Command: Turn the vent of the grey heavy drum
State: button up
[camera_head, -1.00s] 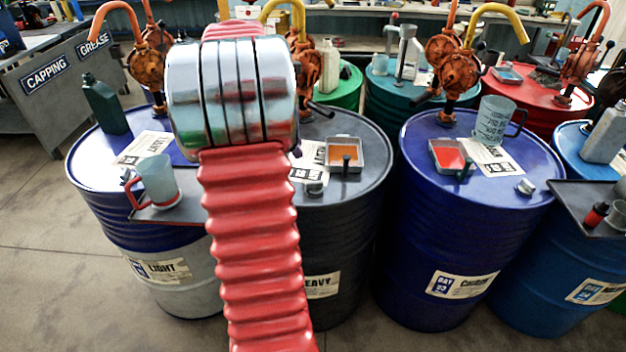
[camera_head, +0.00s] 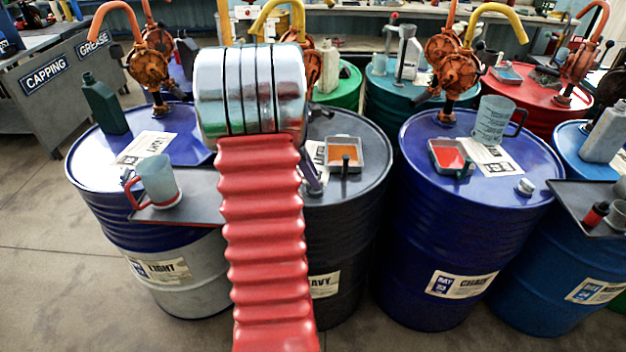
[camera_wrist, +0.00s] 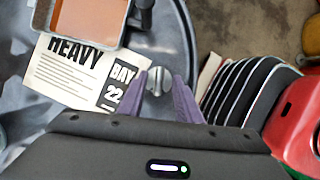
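The grey heavy drum (camera_head: 345,225) stands in the middle of the head view, partly hidden by my red arm. Its dark lid carries a HEAVY label, which shows in the wrist view (camera_wrist: 75,85). The vent (camera_wrist: 158,81) is a small round metal cap with a raised bar, on the lid near the rim. My gripper (camera_wrist: 162,84) has its two purple fingers apart, one on each side of the vent. I cannot tell whether the fingers touch it.
A tray of orange liquid (camera_head: 343,153) with a dark upright handle stands on the same lid, close to the gripper. A shelf with a red-handled jug (camera_head: 158,182) is to the left. The blue drum (camera_head: 440,225) stands close at right.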

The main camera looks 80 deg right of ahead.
jog(key=shift+x, duration=0.8)
jog(key=shift+c, duration=0.2)
